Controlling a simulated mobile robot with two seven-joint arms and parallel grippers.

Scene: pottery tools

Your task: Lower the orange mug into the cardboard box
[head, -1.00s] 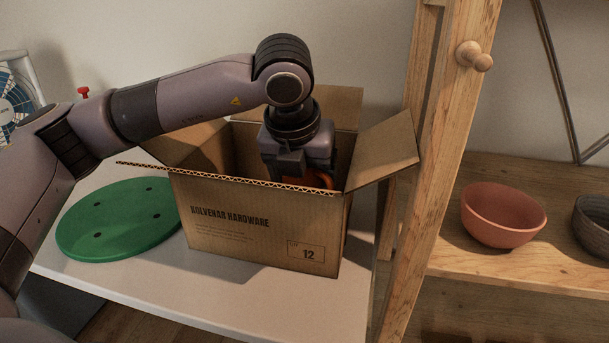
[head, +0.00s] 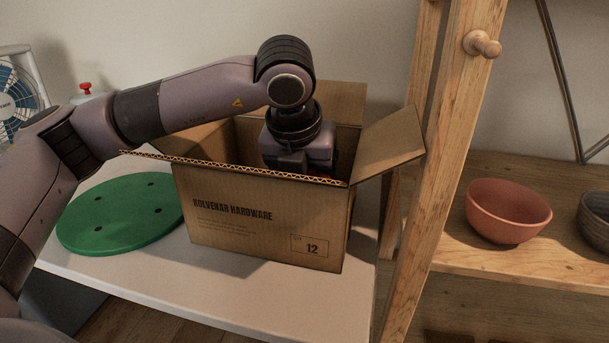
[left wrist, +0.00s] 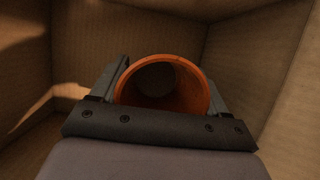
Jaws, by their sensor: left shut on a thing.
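The cardboard box (head: 262,219) stands open on the white table, its flaps spread outward. My left arm reaches in from the left, and its gripper points down inside the box; the fingertips are hidden behind the box's front wall in the head view. In the left wrist view the orange mug (left wrist: 202,92) sits between the two fingers of my left gripper (left wrist: 160,88), which is shut on it. The mug's open mouth faces the camera. Brown box walls surround it. I cannot tell whether the mug touches the box floor. My right gripper is not in view.
A green round disc (head: 120,214) lies on the white table (head: 215,287) left of the box. A wooden post (head: 436,170) stands close by the box's right flap. A terracotta bowl (head: 508,222) and a dark bowl (head: 594,222) stand on the wooden shelf at right.

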